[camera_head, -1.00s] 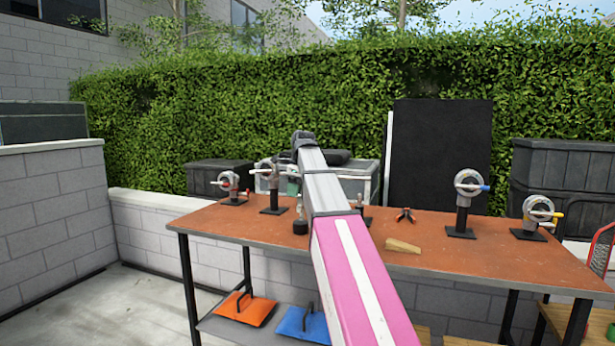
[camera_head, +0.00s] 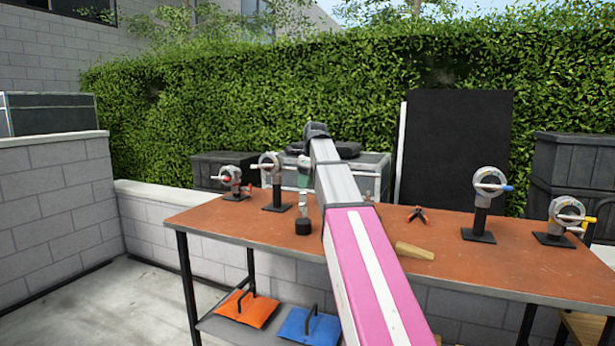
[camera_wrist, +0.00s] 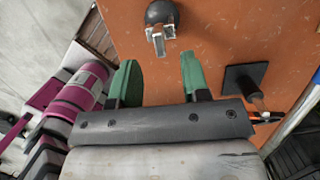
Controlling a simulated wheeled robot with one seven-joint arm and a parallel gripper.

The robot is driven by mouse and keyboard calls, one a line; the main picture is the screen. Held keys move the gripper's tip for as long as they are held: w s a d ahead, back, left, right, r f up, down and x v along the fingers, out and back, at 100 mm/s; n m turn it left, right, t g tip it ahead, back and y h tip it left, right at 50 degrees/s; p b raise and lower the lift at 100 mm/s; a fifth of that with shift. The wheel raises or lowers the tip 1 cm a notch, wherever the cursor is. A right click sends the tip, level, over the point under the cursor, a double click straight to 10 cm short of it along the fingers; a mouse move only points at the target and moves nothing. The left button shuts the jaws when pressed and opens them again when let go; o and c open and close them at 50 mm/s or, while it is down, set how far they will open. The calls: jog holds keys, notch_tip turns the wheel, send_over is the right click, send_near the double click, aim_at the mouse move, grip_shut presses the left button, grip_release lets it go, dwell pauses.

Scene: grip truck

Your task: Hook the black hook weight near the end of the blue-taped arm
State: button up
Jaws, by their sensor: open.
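The black hook weight (camera_head: 303,227) stands on the orange-brown table, left of the middle. In the wrist view the weight (camera_wrist: 160,12) is at the top, with its metal hook (camera_wrist: 160,40) pointing toward my gripper. My gripper (camera_wrist: 160,80) has two green fingers spread apart with nothing between them. In the head view my gripper (camera_head: 303,183) hangs above the weight, partly hidden by my arm. The blue-taped arm (camera_head: 507,188) sticks out to the right from a grey round head on a black stand at the right of the table.
A red-taped stand (camera_head: 232,178) and another stand (camera_head: 274,178) are at the left. A yellow-taped stand (camera_head: 566,216) is at the far right. A wooden wedge (camera_head: 414,251) and a small clamp (camera_head: 418,214) lie mid-table. The front right tabletop is clear.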

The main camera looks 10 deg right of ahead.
aim_at(303, 194)
jog(key=shift+x, duration=3)
grip_shut()
jog(key=shift+r, duration=0.2)
jog(key=shift+v, duration=0.95)
jog(key=shift+w+a, duration=0.1)
jog(key=shift+w, duration=0.1)
